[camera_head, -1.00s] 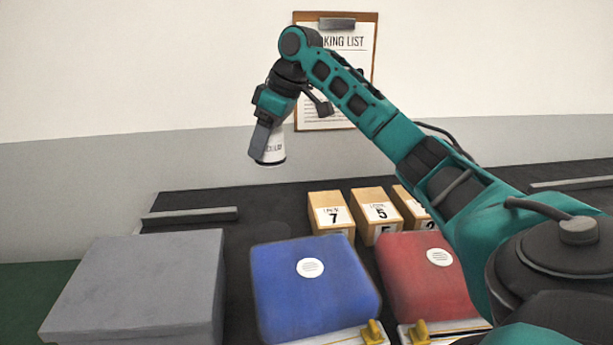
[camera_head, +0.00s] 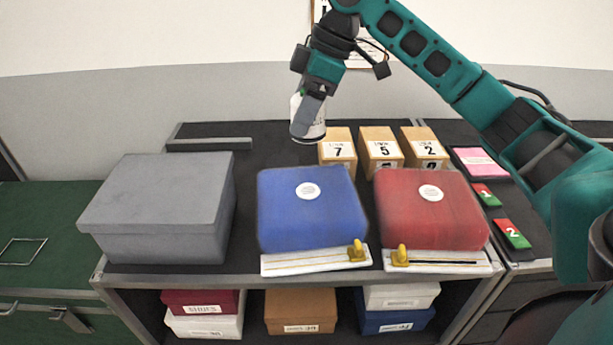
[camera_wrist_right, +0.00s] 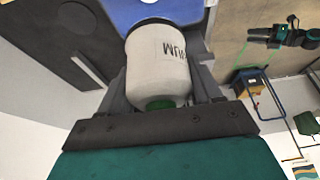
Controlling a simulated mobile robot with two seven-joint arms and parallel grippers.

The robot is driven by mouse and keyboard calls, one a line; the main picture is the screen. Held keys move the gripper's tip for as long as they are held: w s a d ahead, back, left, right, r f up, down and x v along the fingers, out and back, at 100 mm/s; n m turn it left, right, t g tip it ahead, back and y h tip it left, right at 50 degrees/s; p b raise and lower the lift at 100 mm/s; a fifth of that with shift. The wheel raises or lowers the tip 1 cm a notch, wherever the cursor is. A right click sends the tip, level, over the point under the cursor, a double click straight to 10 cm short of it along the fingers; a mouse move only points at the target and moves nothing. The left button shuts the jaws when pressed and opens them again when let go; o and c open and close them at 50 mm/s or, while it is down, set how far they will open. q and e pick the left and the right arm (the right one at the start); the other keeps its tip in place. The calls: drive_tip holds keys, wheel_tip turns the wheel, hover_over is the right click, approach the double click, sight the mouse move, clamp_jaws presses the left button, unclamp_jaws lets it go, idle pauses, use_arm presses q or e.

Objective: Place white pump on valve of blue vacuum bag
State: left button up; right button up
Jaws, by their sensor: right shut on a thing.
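The white pump (camera_head: 317,131) is a short white cylinder with dark lettering. My right gripper (camera_head: 309,112) is shut on it and holds it in the air, behind and above the blue vacuum bag (camera_head: 310,228). In the right wrist view the pump (camera_wrist_right: 158,70) sits between the fingers, with a green part at its near end. The bag's round white valve (camera_head: 308,191) is uncovered and apart from the pump. A small teal and black part in the right wrist view looks like my left gripper (camera_wrist_right: 285,35); its jaws are too small to judge.
A red bag (camera_head: 425,222) with its own white disc lies right of the blue one. A grey box (camera_head: 155,215) stands left. Numbered wooden blocks (camera_head: 380,148) stand behind the bags. White strips with yellow sliders (camera_head: 357,250) lie along the bags' front edges.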

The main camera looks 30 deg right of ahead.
wheel_tip(320, 180, down, 12)
drive_tip(key=shift+f+b, duration=0.1)
drive_tip(key=shift+b, duration=0.65)
drive_tip(key=shift+f, duration=0.35)
drive_tip(key=o, duration=1.3)
drive_tip(key=shift+f, duration=0.1)
drive_tip(key=p+v, duration=0.1)
drive_tip(key=v, duration=1.1)
drive_tip(key=shift+s, duration=0.1)
